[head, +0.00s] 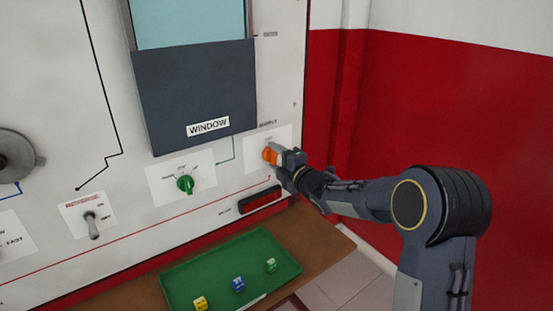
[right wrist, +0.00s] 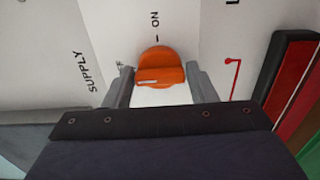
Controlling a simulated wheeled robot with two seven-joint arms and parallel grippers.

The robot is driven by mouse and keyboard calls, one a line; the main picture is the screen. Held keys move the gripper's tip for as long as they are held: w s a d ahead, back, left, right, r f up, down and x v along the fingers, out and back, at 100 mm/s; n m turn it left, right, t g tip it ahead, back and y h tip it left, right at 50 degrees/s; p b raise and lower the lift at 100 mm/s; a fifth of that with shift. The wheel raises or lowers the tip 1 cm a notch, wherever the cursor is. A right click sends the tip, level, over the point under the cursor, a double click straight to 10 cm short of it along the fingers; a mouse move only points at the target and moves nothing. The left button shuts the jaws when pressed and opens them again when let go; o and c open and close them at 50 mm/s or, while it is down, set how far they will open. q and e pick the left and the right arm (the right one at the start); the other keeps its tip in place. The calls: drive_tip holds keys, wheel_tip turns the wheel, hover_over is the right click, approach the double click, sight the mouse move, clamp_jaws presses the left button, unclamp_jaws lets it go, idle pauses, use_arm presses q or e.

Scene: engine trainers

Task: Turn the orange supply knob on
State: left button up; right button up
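The orange supply knob (right wrist: 160,62) is on the white panel, between the two fingers of my right gripper (right wrist: 159,72) in the right wrist view. The fingers are apart on either side of it, with a small gap showing at each. The knob's grip bar lies crosswise in that view, with a pale line on its left half. An "ON" label with a short mark is just above the knob, and "SUPPLY" is printed to the left. In the head view the orange knob (head: 269,154) is partly hidden by my right gripper (head: 280,157). My left gripper is not in view.
A green knob (head: 186,184) and a toggle switch (head: 92,226) are left of the orange knob. A dark red display (head: 260,200) sits just below it. A green tray (head: 180,286) with small coloured blocks lies on the brown shelf (head: 318,243). A red wall (head: 450,110) stands right.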

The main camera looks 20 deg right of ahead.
drive_tip(key=c, duration=0.6)
drive_tip(key=shift+o, duration=0.2)
drive_tip(key=shift+m, duration=0.4)
drive_tip(key=shift+f+m+b, duration=0.1)
drive_tip(key=shift+m+b, duration=0.6)
drive_tip(key=shift+m, duration=0.4)
drive_tip(key=m, duration=0.3)
drive_tip(key=shift+m+b, duration=0.3)
drive_tip(key=m, duration=0.5)
drive_tip(key=m+p, duration=0.1)
drive_tip(key=m, duration=0.5)
drive_tip(key=shift+m, duration=0.3)
